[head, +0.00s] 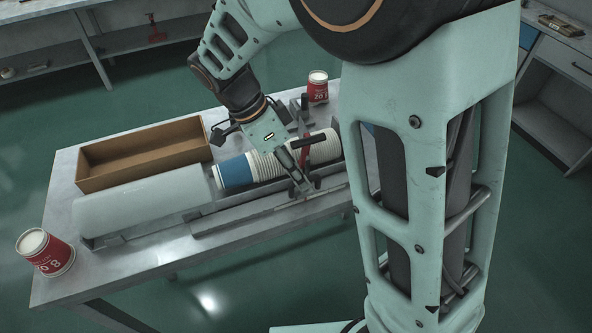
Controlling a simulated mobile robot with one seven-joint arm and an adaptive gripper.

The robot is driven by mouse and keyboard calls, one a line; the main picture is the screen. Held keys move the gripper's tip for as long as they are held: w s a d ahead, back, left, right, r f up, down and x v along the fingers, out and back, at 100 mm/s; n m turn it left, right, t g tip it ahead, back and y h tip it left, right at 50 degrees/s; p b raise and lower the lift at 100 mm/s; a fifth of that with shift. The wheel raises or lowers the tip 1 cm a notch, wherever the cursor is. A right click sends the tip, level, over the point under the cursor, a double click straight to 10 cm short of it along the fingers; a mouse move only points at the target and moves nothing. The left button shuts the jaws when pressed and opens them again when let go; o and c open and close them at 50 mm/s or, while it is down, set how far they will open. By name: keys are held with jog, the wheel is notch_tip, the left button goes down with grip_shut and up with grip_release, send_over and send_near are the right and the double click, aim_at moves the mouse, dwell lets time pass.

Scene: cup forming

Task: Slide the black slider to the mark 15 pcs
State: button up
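A stack of white paper cups with a blue section (236,172) at its left end lies in a long metal trough on the table. Dark parts with a red strip (306,148) cross the stack near its right end; they seem to belong to the black slider, but its outline is partly hidden by my gripper. A grey rail (240,216) runs along the trough's front; its marks, including 15 pcs, are too small to read. My gripper (301,184) reaches down over the stack's right part, beside the dark parts. I cannot tell whether its fingers are closed or touch the slider.
An open brown box (145,153) stands behind a white half-round cover (140,207). A red cup with a white top (45,252) stands at the table's left front corner, another (318,87) at the back right. The grey table (62,183) has bare left edges.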

jog(key=v, duration=1.2)
